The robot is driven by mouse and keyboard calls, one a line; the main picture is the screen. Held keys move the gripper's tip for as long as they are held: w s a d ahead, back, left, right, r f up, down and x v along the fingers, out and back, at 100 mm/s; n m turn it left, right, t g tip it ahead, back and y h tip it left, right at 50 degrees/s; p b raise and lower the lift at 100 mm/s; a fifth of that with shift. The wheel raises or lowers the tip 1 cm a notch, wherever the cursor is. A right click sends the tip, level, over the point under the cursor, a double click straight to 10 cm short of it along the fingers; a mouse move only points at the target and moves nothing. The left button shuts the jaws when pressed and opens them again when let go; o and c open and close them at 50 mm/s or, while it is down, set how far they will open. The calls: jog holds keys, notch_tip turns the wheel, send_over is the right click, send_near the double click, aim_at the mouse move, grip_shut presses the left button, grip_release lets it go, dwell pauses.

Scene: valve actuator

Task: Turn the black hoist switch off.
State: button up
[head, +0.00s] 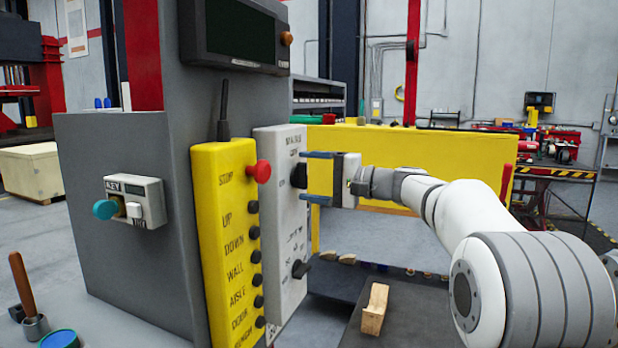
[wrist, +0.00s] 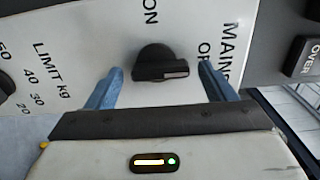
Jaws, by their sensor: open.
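The black switch (head: 299,175) is a rotary knob on the upper part of a white panel (head: 276,210). In the wrist view the black switch (wrist: 160,63) has a pale line on its right half, with "ON" above it and a partly hidden "OF…" label to its right. My gripper (head: 304,176) is open in front of the panel, one blue finger above the knob and one below in the head view. In the wrist view my gripper (wrist: 160,72) has its fingers on either side of the knob, with gaps; whether they touch the panel is unclear.
A second black knob (head: 300,268) sits lower on the panel, a "LIMIT kg" dial (wrist: 5,85) in the wrist view. A yellow pendant (head: 222,240) with a red stop button (head: 259,171) is left of the panel. A wooden block (head: 375,308) lies below my arm.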

jog(key=v, duration=0.7)
jog(key=shift+d+b, duration=0.25)
jog(key=shift+b, duration=0.1)
jog(key=shift+r, duration=0.1)
jog(key=s+d+f+n+g+h+p, duration=0.1)
jog(key=s+d+f+h+p, duration=0.1)
jog(key=s+f+h, duration=0.3)
jog(key=s+d+f+n+g+h+p, duration=0.1)
jog(key=s+d+f+h, duration=0.4)
jog(key=s+f, duration=0.6)
jog(key=s+d+f+n+g+h+p, duration=0.1)
jog(key=s+f+h, duration=0.6)
jog(key=s, duration=1)
jog(key=d+f+n+p, duration=0.1)
jog(key=d+p, duration=0.1)
jog(key=d, duration=0.1)
jog(key=shift+s+f+g+p, duration=0.25)
jog(key=shift+f+g+p, duration=0.05)
jog(key=shift+f+p, duration=0.1)
